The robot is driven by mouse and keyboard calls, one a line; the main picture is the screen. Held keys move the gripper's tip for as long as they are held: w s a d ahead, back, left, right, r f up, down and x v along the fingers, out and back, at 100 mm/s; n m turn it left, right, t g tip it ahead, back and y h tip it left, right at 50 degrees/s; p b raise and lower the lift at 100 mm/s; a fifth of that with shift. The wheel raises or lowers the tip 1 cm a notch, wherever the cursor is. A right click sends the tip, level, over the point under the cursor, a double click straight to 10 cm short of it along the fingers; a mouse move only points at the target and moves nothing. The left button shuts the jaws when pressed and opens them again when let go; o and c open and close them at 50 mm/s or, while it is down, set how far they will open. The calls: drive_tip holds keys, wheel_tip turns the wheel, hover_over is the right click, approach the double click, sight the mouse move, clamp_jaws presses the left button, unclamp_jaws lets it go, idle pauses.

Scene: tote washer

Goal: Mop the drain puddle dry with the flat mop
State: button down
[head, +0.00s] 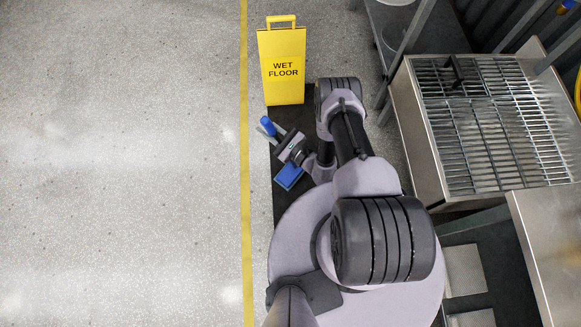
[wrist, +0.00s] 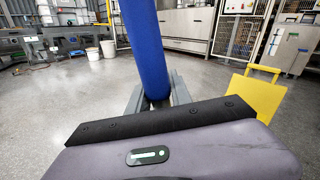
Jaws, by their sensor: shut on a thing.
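My gripper (head: 274,137) is shut on the blue handle (head: 267,124) of the flat mop, just below the wet floor sign in the head view. The wrist view shows the blue handle (wrist: 141,40) rising between the two grey fingers of my gripper (wrist: 157,100). The flat blue mop head (head: 289,176) shows below my gripper, over a dark strip of floor. I cannot tell whether it touches the floor. No puddle or drain can be made out clearly; my arm and base cover part of that floor.
A yellow wet floor sign (head: 284,68) stands close beyond my gripper. A yellow floor line (head: 244,150) runs along the left, with open speckled floor (head: 120,160) beyond it.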

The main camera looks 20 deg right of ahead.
drive_tip(key=w+d+m+b, duration=0.1)
drive_tip(key=w+d+b, duration=0.2)
drive_tip(key=w+d, duration=0.2)
drive_tip(key=w+d+f+m+b, duration=0.1)
drive_tip(key=w+d+b, duration=0.3)
drive_tip(key=d, duration=0.8)
drive_tip(key=shift+w+f+m, duration=0.15)
drive_tip(key=shift+w+m, duration=0.15)
drive_tip(key=shift+w, duration=0.25)
drive_tip(key=shift+a, duration=0.1)
drive_tip(key=s+a+p, duration=0.4)
drive_tip(key=s+a, duration=0.1)
drive_tip(key=a, duration=0.4)
drive_tip(key=s+a+p, duration=0.5)
drive_tip(key=s+a, duration=0.1)
drive_tip(key=a, duration=0.3)
drive_tip(key=shift+s+a+f, duration=0.2)
drive_tip(key=shift+s+a, duration=0.05)
drive_tip(key=shift+a, duration=0.15)
